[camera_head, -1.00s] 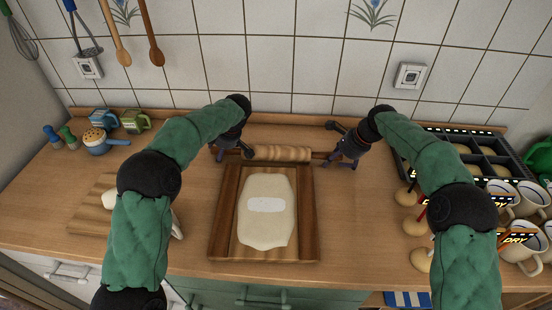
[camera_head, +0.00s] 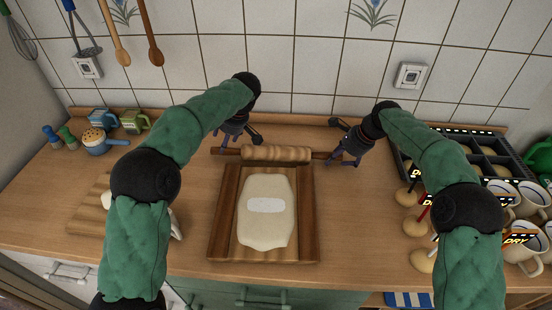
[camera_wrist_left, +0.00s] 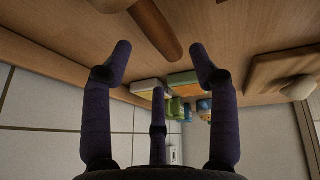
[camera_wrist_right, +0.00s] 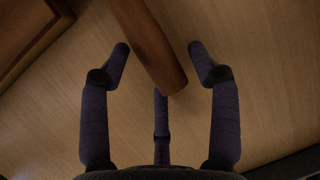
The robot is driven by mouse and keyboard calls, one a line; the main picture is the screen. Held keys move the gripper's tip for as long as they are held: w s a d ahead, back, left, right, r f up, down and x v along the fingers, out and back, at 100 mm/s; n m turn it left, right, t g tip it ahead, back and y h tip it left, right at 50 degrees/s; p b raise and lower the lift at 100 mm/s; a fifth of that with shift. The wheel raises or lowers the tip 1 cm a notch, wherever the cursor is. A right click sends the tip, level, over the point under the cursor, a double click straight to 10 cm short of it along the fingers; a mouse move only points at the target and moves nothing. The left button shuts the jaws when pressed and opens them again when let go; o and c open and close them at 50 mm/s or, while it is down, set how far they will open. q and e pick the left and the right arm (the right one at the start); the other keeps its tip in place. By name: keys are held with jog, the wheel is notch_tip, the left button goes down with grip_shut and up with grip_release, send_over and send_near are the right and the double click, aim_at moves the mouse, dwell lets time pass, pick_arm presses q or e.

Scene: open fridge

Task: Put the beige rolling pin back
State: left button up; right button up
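The beige rolling pin (camera_head: 275,153) lies crosswise behind the wooden board (camera_head: 228,215), its dark handles pointing left and right. My left gripper (camera_head: 233,138) is above and behind the left handle. In the left wrist view its fingers (camera_wrist_left: 160,50) are spread and empty, with the pin's handle (camera_wrist_left: 152,25) beyond them. My right gripper (camera_head: 343,158) is at the right handle. In the right wrist view its fingers (camera_wrist_right: 158,50) are spread, with the handle (camera_wrist_right: 150,45) reaching between them without visible finger contact. Flattened dough (camera_head: 266,225) lies on the board.
Mugs (camera_head: 522,200) and a dark tray (camera_head: 490,150) stand at the right, with several round beige pieces (camera_head: 415,227) nearby. Shakers and a blue pot (camera_head: 97,144) stand at the left, behind a small board (camera_head: 90,215). The tiled wall (camera_head: 300,60) bounds the back.

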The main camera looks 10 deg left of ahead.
jog(key=v, duration=0.6)
jog(key=shift+s+d+r, duration=0.1)
jog(key=shift+r, duration=0.25)
